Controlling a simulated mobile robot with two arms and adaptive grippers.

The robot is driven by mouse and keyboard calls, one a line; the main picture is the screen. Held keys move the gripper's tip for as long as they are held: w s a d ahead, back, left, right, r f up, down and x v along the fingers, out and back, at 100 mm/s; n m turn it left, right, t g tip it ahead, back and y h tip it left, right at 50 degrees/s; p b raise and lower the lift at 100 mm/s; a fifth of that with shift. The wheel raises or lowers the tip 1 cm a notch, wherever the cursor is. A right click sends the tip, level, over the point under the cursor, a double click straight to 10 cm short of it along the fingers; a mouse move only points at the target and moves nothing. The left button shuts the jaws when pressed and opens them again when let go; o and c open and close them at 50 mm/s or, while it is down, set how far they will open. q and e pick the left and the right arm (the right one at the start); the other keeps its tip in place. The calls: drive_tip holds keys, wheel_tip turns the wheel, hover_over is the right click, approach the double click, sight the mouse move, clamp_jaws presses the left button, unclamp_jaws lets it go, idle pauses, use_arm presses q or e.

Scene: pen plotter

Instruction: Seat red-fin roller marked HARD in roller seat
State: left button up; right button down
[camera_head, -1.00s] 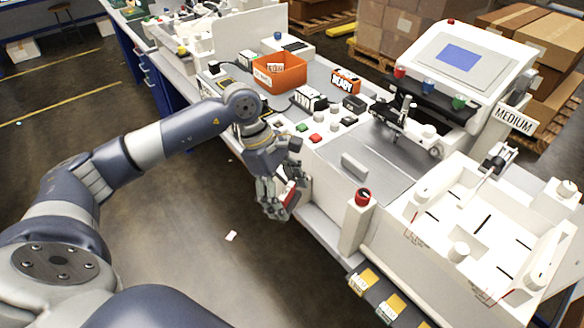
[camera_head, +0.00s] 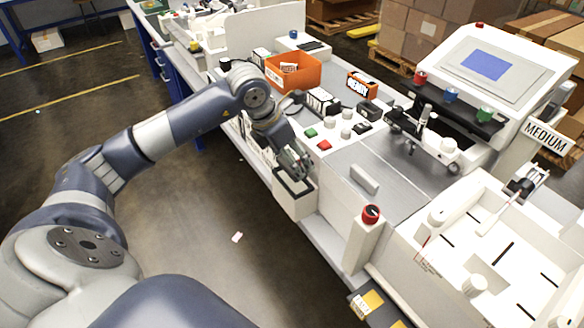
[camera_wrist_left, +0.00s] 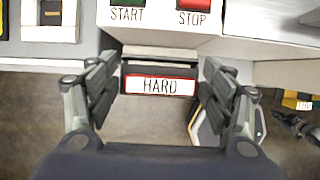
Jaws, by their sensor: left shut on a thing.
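In the left wrist view, a red-edged white label reading HARD (camera_wrist_left: 160,85) shows between my fingers. My left gripper (camera_wrist_left: 160,100) is shut on this roller; the fingers stand either side of it. In the head view my left gripper (camera_head: 296,168) points down at the machine's front, just above a white box-like holder (camera_head: 292,203) with a dark top. The roller is mostly hidden there. I cannot tell whether the holder is the roller seat, or whether the roller touches it. A dark jointed part (camera_wrist_left: 295,126) at the wrist view's right edge may be my right gripper; its state is unclear.
Green and red buttons (camera_head: 324,145) sit just above the holder. A red knob (camera_head: 371,214) stands on a post to the right. An orange bin (camera_head: 293,72) and a white MEDIUM sign (camera_head: 547,137) are farther off. The floor left of the machine is mostly clear.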

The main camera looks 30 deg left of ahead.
use_arm(q)
wheel_tip(320, 180, down, 4)
drive_tip(key=shift+f+p, duration=0.1)
drive_tip(key=shift+p, duration=0.25)
drive_tip(key=shift+f, duration=0.1)
drive_tip(key=shift+f+b, duration=0.15)
drive_tip(key=shift+b, duration=0.15)
drive_tip(key=o, duration=1.1)
drive_tip(key=shift+r+p, duration=0.3)
drive_tip(key=shift+p, duration=0.05)
drive_tip(key=shift+r, duration=0.3)
drive_tip(key=b+v, duration=0.1)
drive_tip(key=v, duration=1)
drive_tip(key=shift+s+r+b, duration=0.15)
drive_tip(key=shift+s+b, duration=0.05)
drive_tip(key=shift+b, duration=0.2)
